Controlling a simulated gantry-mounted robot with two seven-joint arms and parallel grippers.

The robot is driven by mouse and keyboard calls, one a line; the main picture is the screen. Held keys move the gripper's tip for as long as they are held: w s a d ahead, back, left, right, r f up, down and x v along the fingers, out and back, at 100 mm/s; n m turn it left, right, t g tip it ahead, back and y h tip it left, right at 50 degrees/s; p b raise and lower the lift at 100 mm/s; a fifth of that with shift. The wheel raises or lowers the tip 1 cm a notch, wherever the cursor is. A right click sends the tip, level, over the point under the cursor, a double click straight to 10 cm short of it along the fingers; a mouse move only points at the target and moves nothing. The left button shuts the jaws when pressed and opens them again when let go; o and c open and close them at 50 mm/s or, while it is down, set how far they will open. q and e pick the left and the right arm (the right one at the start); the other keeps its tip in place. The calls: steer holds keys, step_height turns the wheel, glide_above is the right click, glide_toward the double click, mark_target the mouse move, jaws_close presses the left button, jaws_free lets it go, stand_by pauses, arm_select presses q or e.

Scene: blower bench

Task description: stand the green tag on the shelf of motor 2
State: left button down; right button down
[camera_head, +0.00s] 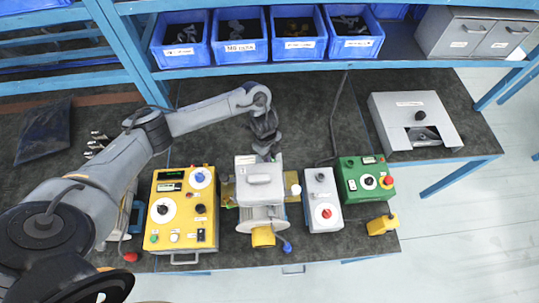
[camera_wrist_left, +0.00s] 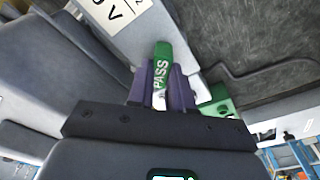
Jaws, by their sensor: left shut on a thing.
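My left gripper (camera_head: 267,151) reaches in from the left and hangs just behind the grey-white motor unit (camera_head: 260,182) at the middle of the bench. In the left wrist view my left gripper (camera_wrist_left: 161,92) has its purple fingers shut on the green tag (camera_wrist_left: 163,62). The tag reads PASS and points away from the palm. I cannot make out the tag in the head view. A pale panel (camera_wrist_left: 150,32) with a cut-off label lies close beyond the tag. I cannot make out a motor number or shelf in the head view. My right gripper is not in view.
A yellow control box (camera_head: 181,210) stands left of the motor unit. A grey box (camera_head: 322,200) and a green box (camera_head: 364,180) stand to its right. Blue bins (camera_head: 243,50) line the back shelf. Dark bench surface is clear behind the motor, beside a thin cable (camera_head: 335,120).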

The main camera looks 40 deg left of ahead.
arm_select(q)
steer(key=c, duration=1)
jaws_free()
steer(key=shift+f, duration=0.15)
steer(key=r+p, duration=0.1)
steer(key=r, duration=0.3)
steer(key=a+r+p, duration=0.1)
steer(key=r, duration=0.3)
steer(key=r+p, duration=0.1)
steer(key=r, duration=0.3)
steer(key=shift+a+r, duration=0.15)
steer(key=shift+a, duration=0.05)
